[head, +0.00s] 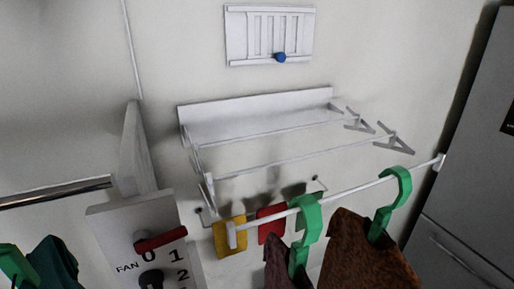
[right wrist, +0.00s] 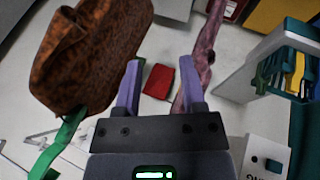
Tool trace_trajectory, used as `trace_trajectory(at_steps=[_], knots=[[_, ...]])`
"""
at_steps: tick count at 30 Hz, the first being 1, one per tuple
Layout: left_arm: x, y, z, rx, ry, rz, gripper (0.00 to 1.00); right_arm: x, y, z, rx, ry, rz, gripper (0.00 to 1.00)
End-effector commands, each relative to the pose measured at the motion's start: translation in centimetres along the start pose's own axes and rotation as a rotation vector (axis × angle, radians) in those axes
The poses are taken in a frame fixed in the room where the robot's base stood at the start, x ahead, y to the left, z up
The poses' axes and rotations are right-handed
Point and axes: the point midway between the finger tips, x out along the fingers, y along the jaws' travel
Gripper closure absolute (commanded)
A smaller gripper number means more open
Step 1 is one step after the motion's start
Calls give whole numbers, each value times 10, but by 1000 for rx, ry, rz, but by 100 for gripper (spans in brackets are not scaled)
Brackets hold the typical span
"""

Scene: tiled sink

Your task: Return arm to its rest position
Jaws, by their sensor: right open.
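My right gripper (right wrist: 163,68) shows in the right wrist view, with its two purple fingers spread apart and nothing between them. A brown garment (right wrist: 92,50) hangs to the left of its fingers, with a green hanger (right wrist: 62,145) below it. A mauve garment (right wrist: 203,45) hangs close to the right finger. A small red piece (right wrist: 158,80) shows behind the gap between the fingers. Neither gripper shows in the head view. There the brown garment (head: 362,255) and the mauve garment (head: 277,265) hang on green hangers from a white rod (head: 345,194).
A white wall rack (head: 255,115) is above the rod. A panel with red and black knobs (head: 140,225) stands at the lower left. A dark green garment (head: 52,262) hangs at the left edge. A grey cabinet (head: 470,150) fills the right edge.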

Motion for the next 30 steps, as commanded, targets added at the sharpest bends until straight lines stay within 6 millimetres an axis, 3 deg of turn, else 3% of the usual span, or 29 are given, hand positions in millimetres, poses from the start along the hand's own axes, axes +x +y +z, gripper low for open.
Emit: trace_trajectory(at_steps=[5, 6, 14, 17, 22, 25, 27, 30], knots=[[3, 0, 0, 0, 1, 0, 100, -21, -54, 32, 444, -115, -280, 48], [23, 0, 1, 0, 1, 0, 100, 13, -66, 39, 433, -120, -275, 48], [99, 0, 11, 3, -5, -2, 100, 162, -136, 89, 411, -171, -288, 48], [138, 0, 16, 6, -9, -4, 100, 229, -175, 125, 400, -200, -297, 48], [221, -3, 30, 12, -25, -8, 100, 349, -260, 223, 370, -270, -319, 48], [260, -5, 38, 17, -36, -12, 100, 391, -300, 281, 353, -307, -331, 48], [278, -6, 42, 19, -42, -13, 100, 406, -319, 312, 344, -326, -337, 48], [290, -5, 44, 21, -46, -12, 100, 413, -332, 337, 336, -340, -342, 48]])
